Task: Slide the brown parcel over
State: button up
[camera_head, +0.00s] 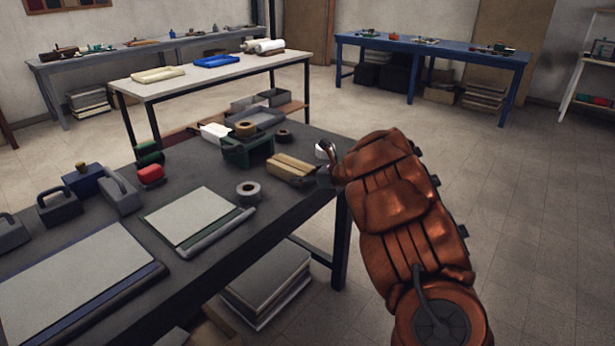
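The brown parcel (292,167) is a small tan box with a paler band along it. It lies on the dark table (285,208) near its right end. My arm, in an orange-brown padded cover, reaches in from the lower right. My gripper (331,164) is at the table's right edge, just right of the parcel. It is small and partly hidden by the arm cover, so I cannot tell its opening or whether it touches the parcel.
A green holder (247,150) stands close left of the parcel, and a white roll (322,149) lies just behind its right end. A grey tape roll (248,190) lies in front left.

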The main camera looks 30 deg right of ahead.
jog(key=o, duration=0.5)
jog(key=v, duration=1.2)
dwell(0.5)
